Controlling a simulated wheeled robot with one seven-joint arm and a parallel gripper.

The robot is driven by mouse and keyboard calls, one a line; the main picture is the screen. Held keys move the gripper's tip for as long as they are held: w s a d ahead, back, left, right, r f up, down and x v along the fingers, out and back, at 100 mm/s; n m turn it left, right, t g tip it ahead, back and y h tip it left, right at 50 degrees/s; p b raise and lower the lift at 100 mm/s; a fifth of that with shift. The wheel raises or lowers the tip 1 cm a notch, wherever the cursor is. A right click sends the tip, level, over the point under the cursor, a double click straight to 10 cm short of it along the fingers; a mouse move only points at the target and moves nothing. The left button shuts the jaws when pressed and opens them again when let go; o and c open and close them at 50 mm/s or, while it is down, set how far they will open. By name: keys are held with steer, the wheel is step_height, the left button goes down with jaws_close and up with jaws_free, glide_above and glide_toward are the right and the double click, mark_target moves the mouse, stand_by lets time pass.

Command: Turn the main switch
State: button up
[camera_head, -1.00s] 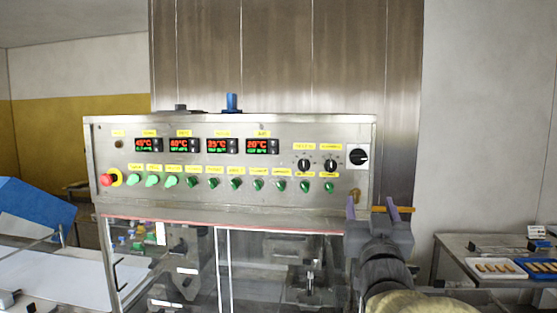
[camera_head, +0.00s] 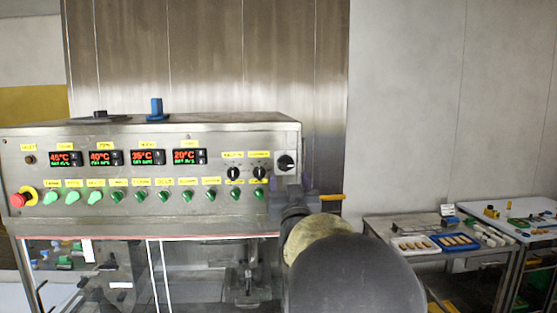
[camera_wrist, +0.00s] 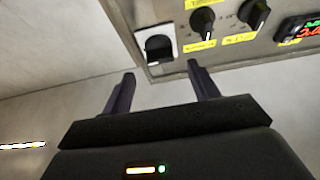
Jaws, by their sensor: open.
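The main switch (camera_head: 286,162) is a black rotary knob on a pale square plate at the right end of the control panel (camera_head: 225,205). In the wrist view the main switch (camera_wrist: 157,45) shows upside down, beyond the fingertips and roughly between them sideways. My gripper (camera_wrist: 160,75) is open and empty, its two dark fingers apart and not visibly touching the knob. In the head view my gripper (camera_head: 290,188) is just below the switch, partly hidden behind my own arm.
Two smaller black knobs (camera_head: 233,173) (camera_head: 260,172) sit left of the switch. A red emergency button (camera_head: 17,200) is at the panel's far left. An orange bar (camera_head: 332,197) juts out right of my gripper. A table with trays (camera_head: 412,246) stands at the right.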

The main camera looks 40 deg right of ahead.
mark_target(287, 167)
steer(key=p+x, duration=0.2)
steer(key=x, duration=0.2)
steer(key=shift+w+d+r, duration=0.1)
steer(key=shift+r, duration=0.1)
steer(key=shift+w+d+r+p, duration=0.1)
steer(key=shift+w+d+p, duration=0.25)
steer(key=shift+w, duration=0.2)
steer(key=c, duration=1)
steer(key=shift+o, duration=0.3)
